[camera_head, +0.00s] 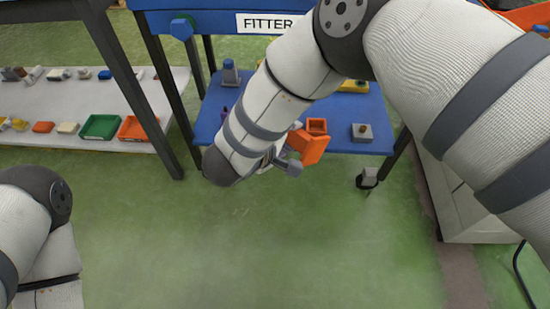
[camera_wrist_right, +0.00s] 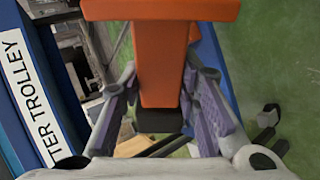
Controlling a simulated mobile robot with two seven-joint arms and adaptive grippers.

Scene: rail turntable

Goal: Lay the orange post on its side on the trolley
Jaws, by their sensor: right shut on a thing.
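The orange post (camera_head: 312,150) is in my right gripper (camera_head: 281,158), over the front edge of the blue trolley's lower deck (camera_head: 342,134) in the head view. In the right wrist view the post (camera_wrist_right: 160,60) has a wide orange end at the top, a narrower shaft and a dark far end. The fingers of my right gripper (camera_wrist_right: 165,108) are on either side of the shaft, shut on it. The post looks tilted in the head view; I cannot tell whether it touches the deck. My right forearm hides part of the deck. My left gripper is out of view.
On the deck stand a blue-grey peg-like piece (camera_head: 231,73), a yellow piece (camera_head: 354,86) and a grey block (camera_head: 362,132). A white shelf (camera_head: 92,84) with small parts, a green tray (camera_head: 100,127) and an orange tray (camera_head: 136,129) is at left. The green floor in front is clear.

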